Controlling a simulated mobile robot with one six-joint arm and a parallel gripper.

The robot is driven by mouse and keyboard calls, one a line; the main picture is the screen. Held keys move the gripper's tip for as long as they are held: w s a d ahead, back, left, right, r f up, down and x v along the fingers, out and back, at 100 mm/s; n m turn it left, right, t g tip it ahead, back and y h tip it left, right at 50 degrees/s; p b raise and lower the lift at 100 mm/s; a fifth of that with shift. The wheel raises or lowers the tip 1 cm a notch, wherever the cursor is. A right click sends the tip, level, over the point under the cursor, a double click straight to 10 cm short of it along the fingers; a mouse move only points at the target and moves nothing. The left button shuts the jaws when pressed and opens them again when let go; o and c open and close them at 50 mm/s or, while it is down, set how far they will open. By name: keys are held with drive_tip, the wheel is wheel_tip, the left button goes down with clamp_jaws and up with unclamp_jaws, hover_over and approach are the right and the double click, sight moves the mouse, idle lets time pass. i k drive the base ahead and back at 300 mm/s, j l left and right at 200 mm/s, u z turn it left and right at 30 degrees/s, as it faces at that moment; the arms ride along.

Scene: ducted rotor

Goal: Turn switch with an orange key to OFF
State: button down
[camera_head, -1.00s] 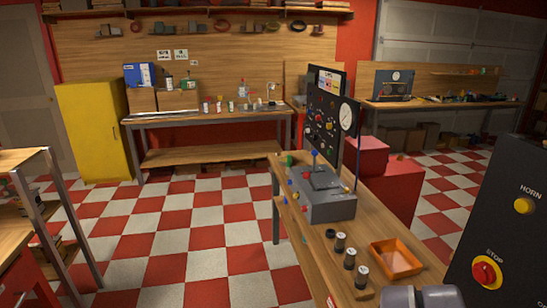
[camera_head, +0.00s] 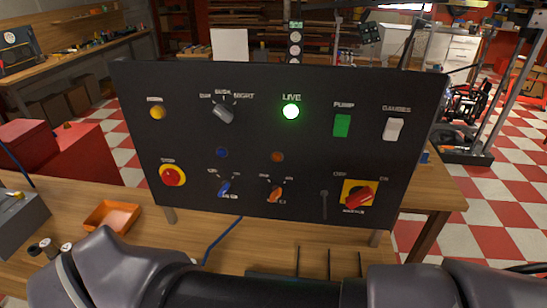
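The black control panel (camera_head: 300,130) stands upright on the wooden bench, facing me. The switch with the orange key (camera_head: 274,194) is in its lower middle row, below a round orange-brown indicator (camera_head: 277,157). The orange key looks slightly tilted; the small labels around it are too blurred to tell its setting. A similar switch with a blue key (camera_head: 224,188) is to its left, below a dark blue indicator (camera_head: 222,152). Dark grey parts of my arm cross the bottom of the picture, apart from the panel in view. My gripper is not in view.
The panel also carries a red stop button (camera_head: 172,175), a red-and-yellow master switch (camera_head: 358,196), a lit green LIVE lamp (camera_head: 291,111), a green pump switch (camera_head: 342,125) and a white gauges switch (camera_head: 393,129). An orange tray (camera_head: 113,216) lies on the bench at left.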

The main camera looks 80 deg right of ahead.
sight(276, 193)
drive_tip(key=k+z, duration=0.1)
drive_tip(key=z, duration=2.25)
